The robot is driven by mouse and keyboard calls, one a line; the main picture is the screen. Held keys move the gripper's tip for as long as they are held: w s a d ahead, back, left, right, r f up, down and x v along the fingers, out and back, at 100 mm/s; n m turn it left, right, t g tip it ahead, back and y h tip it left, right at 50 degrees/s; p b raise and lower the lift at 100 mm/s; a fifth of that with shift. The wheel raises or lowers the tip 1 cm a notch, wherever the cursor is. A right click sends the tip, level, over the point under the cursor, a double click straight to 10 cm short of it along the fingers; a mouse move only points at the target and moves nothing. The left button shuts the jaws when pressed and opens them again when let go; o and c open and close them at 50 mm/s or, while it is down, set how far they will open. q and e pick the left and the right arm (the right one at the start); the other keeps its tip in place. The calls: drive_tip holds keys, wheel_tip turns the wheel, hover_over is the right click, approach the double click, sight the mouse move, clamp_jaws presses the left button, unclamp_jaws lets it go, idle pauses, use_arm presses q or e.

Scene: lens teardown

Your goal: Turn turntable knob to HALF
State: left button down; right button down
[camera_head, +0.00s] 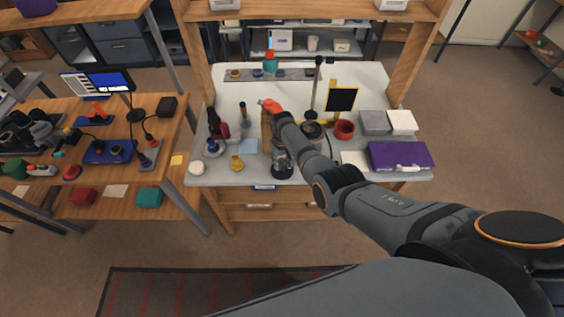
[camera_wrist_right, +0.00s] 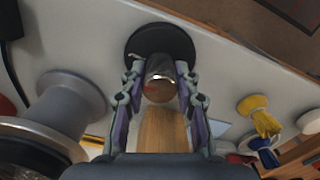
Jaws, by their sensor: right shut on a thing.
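A dark round base (camera_head: 282,174) stands near the front edge of the workbench, and it shows as a black disc in the right wrist view (camera_wrist_right: 160,36). A shiny metal cylinder (camera_wrist_right: 160,82), which I take for the turntable knob, stands at the disc's near edge. The two fingers of my right gripper (camera_wrist_right: 158,76) stand on either side of this cylinder, shut on it. In the head view my right gripper (camera_head: 279,152) is small and partly covered by its arm. I cannot read any HALF mark. My left gripper is in neither view.
A tan wooden piece (camera_wrist_right: 165,130) lies between the fingers, below the metal cylinder. A grey spool (camera_wrist_right: 70,103) stands close on the left in the wrist view. A yellow item (camera_head: 236,163) and a red ring (camera_head: 344,129) stand nearby; a purple box (camera_head: 400,156) lies at the right.

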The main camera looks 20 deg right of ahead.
sight(282, 161)
drive_tip(key=shift+r+m, duration=0.1)
drive_tip(key=shift+m, duration=0.3)
drive_tip(key=c, duration=1)
unclamp_jaws()
wheel_tip(282, 161, up, 12)
drive_tip(key=shift+f, duration=0.1)
